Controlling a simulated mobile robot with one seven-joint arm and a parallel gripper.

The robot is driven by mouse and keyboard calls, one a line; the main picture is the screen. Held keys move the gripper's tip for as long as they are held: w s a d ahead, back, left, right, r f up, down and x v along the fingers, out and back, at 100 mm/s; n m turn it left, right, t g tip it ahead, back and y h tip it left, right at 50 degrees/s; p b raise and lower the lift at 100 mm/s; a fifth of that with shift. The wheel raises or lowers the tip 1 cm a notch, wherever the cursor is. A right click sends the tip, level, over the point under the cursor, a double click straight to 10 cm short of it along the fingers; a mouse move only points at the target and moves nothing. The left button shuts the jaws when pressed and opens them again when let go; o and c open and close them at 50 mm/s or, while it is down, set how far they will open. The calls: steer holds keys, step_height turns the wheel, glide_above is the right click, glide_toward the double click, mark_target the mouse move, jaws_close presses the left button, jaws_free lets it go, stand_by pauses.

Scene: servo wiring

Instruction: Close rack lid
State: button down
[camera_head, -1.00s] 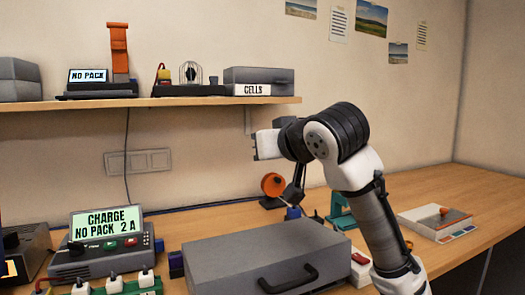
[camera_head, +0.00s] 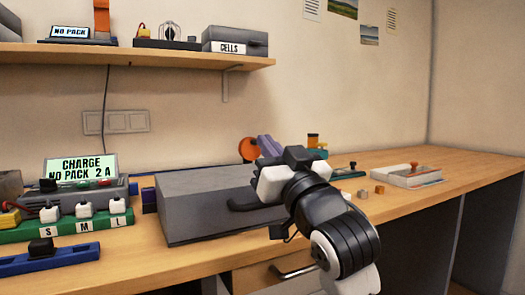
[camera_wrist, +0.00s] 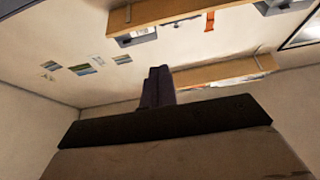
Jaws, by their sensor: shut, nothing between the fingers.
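A grey case (camera_head: 200,190) with a flat, down-lying top stands on the bench; my arm hides its right end. A black handle (camera_head: 244,205) shows at its front right. A low pale box (camera_head: 406,177) with an orange knob (camera_head: 413,165) lies further right on the bench. I cannot tell for sure which of these is the rack. My gripper (camera_head: 265,140) is raised just behind and above the case's right end, its purple fingers together and empty. In the wrist view the shut dark fingers (camera_wrist: 159,72) point toward the wall and shelf; no lid is recognisable there.
A charger (camera_head: 85,185) and a green strip (camera_head: 70,224) marked S, M, L stand on the left, with a blue strip (camera_head: 48,260) in front. Small blocks lie right of my arm. A shelf (camera_head: 130,57) hangs above; a drawer handle (camera_head: 292,270) is below.

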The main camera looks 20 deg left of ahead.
mark_target(241, 196)
step_height(241, 196, down, 12)
steer(key=d+t+y+b, duration=0.1)
steer(key=t+y+b, duration=0.1)
steer(key=b, duration=0.7)
steer(key=shift+s+t+y, duration=0.3)
steer(key=shift+s+y, duration=0.1)
steer(key=shift+y, duration=0.1)
